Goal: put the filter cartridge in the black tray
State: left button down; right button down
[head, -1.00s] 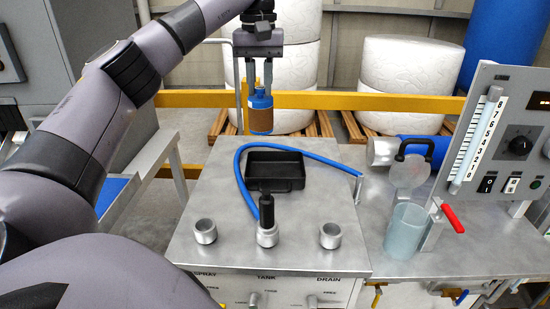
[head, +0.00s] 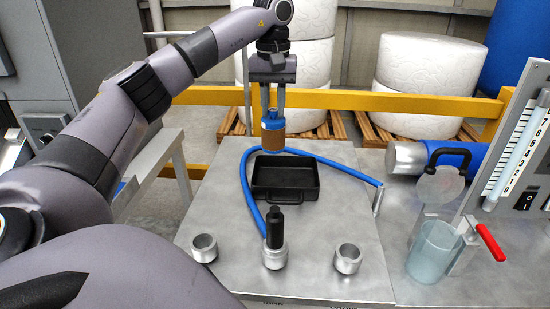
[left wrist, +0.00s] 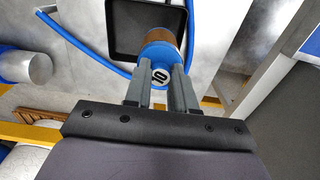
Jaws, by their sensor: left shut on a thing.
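The filter cartridge (head: 273,137) has a brown body and a blue top cap. My left gripper (head: 272,112) is shut on the blue cap and holds the cartridge upright in the air, just beyond the tray's far edge in the head view. In the left wrist view the cartridge (left wrist: 159,52) hangs between the fingers (left wrist: 158,85), its cap marked 10, and overlaps the tray's edge in the picture. The black tray (head: 285,193) lies empty on the metal bench top; it also shows in the left wrist view (left wrist: 121,42). My right gripper is not in view.
A blue hose (head: 246,180) curves around the tray. A black-handled part (head: 275,225) stands in the middle socket, between two empty metal sockets (head: 204,248) (head: 347,258). A clear beaker (head: 434,250) and red lever (head: 490,241) stand at right. A yellow rail (head: 345,100) runs behind.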

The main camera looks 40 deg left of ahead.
aim_at(273, 150)
pick_arm(q)
notch_tip(273, 150, down, 12)
jog(key=shift+r, duration=0.2)
jog(key=shift+f, duration=0.1)
jog(key=c, duration=0.9)
grip_release()
jog(key=shift+c, duration=0.2)
notch_tip(273, 150, up, 12)
jog(key=shift+r, duration=0.15)
